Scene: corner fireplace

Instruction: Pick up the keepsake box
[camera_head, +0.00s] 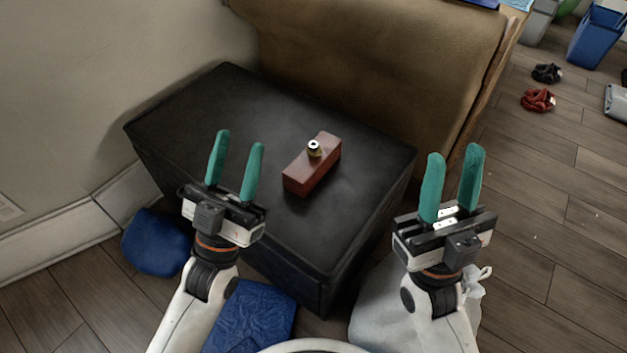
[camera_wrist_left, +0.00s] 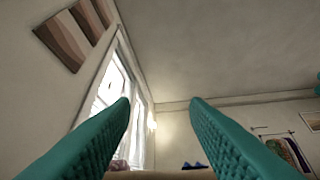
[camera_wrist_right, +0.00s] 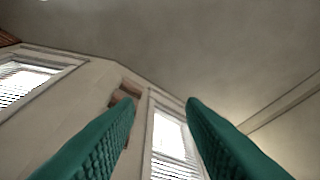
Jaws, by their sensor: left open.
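The keepsake box (camera_head: 312,170) is a small reddish-brown block with a small round, pale-topped knob-like thing (camera_head: 314,148) on its top. It rests on a black table or chest (camera_head: 250,105), right of its middle. My left gripper (camera_head: 236,142) is open and empty, to the left of the box and apart from it. My right gripper (camera_head: 455,155) is open and empty, off to the right of the black top. The right wrist view shows its fingers (camera_wrist_right: 160,102) apart. Neither wrist view shows the box.
A tan sofa-like piece (camera_head: 375,65) stands behind the black top, and a wall (camera_head: 90,75) rises at left. Blue items (camera_head: 155,243) and a whitish bag (camera_head: 385,305) lie on the floor nearby. The black top around the box is clear.

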